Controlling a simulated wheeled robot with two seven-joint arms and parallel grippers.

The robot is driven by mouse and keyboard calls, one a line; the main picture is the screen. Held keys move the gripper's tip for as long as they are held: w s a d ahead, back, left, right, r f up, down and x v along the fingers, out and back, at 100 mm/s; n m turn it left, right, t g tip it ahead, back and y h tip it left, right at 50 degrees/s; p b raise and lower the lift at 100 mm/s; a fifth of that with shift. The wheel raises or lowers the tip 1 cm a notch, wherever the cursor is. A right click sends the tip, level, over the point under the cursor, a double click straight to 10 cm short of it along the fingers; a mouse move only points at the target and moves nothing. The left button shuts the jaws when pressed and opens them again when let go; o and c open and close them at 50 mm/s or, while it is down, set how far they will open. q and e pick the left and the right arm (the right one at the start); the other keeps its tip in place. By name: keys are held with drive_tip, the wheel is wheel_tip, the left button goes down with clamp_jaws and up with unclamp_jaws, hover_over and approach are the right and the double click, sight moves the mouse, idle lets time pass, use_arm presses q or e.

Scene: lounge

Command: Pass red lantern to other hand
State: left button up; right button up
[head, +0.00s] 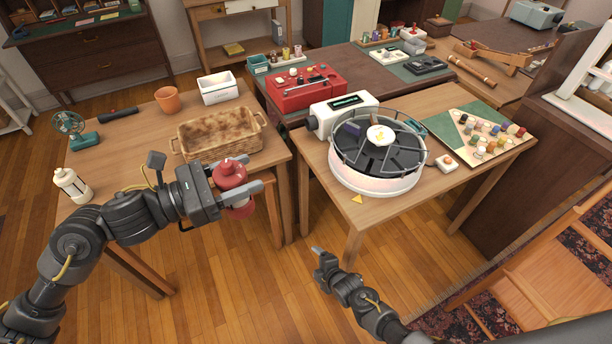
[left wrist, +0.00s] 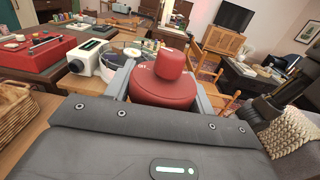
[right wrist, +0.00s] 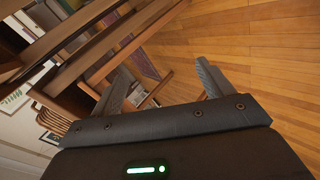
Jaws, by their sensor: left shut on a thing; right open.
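The red lantern (head: 231,173) is held in the air by my left gripper (head: 254,177), in front of the left table's right edge. Its jaws are shut around the lantern, one finger on each side. In the left wrist view the lantern (left wrist: 166,88) sits between the two fingers, its round cap towards the top. My right gripper (head: 319,252) is low over the floor, to the right of the lantern and well apart from it. In the right wrist view its fingers (right wrist: 163,82) are spread and empty.
The right table (head: 436,185) bears a round carousel (head: 378,180). A wooden chair (head: 560,255) stands at right. Open floor lies between the grippers.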

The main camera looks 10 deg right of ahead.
use_arm(q)
drive_tip(key=shift+a, duration=0.1)
use_arm(e)
drive_tip(key=w+a+r+n+t+y, duration=0.1)
drive_tip(key=w+a+r+n+y, duration=0.3)
drive_tip(key=r, duration=0.5)
drive_tip(key=w+a+r+n+t+y, duration=0.1)
drive_tip(key=w+a+r+n, duration=0.25)
drive_tip(key=r+n, duration=0.45)
drive_tip(key=w+a+r+n+t+y, duration=0.1)
drive_tip(key=w+a+r+n+y, duration=0.3)
drive_tip(key=r, duration=0.7)
drive_tip(key=s+d+r+n+g+y, duration=0.2)
drive_tip(key=r+n+g+y, duration=0.1)
drive_tip(key=r+n, duration=0.3)
drive_tip(key=s+d+r+n+g+y, duration=0.1)
drive_tip(key=s+r+n+g+y, duration=0.2)
drive_tip(key=r, duration=0.5)
drive_tip(key=s+d+r+n+g+h, duration=0.1)
drive_tip(key=s+d+r+n+g, duration=0.3)
drive_tip(key=s+r+n+g, duration=0.5)
drive_tip(key=a+f, duration=0.1)
drive_tip(key=a, duration=0.3)
drive_tip(key=a+f+n, duration=0.1)
drive_tip(key=a, duration=0.2)
drive_tip(key=a+f+n+t, duration=0.1)
drive_tip(key=a, duration=0.3)
drive_tip(key=shift+s+a+f, duration=0.1)
drive_tip(key=shift+s+a, duration=0.1)
drive_tip(key=shift+a, duration=0.15)
